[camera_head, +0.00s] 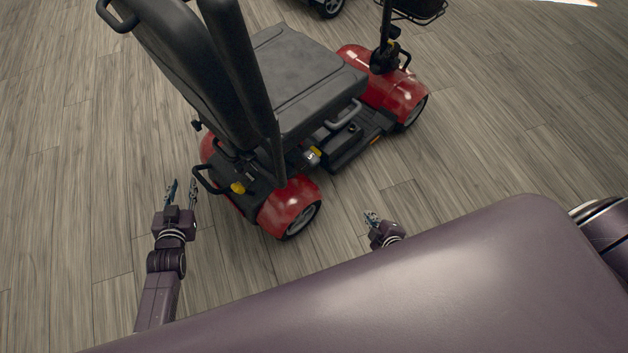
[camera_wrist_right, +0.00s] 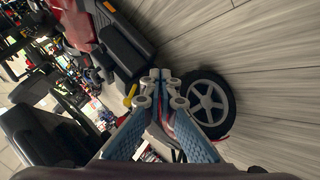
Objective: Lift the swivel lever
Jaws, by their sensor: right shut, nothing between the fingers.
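A red mobility scooter with a grey seat (camera_head: 300,75) stands ahead of me. Under the seat's near side is a yellow-ended part (camera_head: 313,156), and a yellow lever (camera_wrist_right: 130,94) shows in the right wrist view, left of the fingertips. I cannot tell surely which part is the swivel lever. My right gripper (camera_head: 371,217) is right of the scooter's rear wheel, apart from the levers. In the wrist view its fingertips (camera_wrist_right: 161,80) meet, shut and empty. My left gripper (camera_head: 181,188) is open and empty, left of the scooter's rear.
The rear wheel (camera_head: 302,219) and red fender (camera_head: 287,205) lie between my grippers; the wheel (camera_wrist_right: 210,102) is close to the right fingertips in the wrist view. A second yellow knob (camera_head: 237,188) is at the scooter's rear. The wooden floor (camera_head: 480,150) at right is clear.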

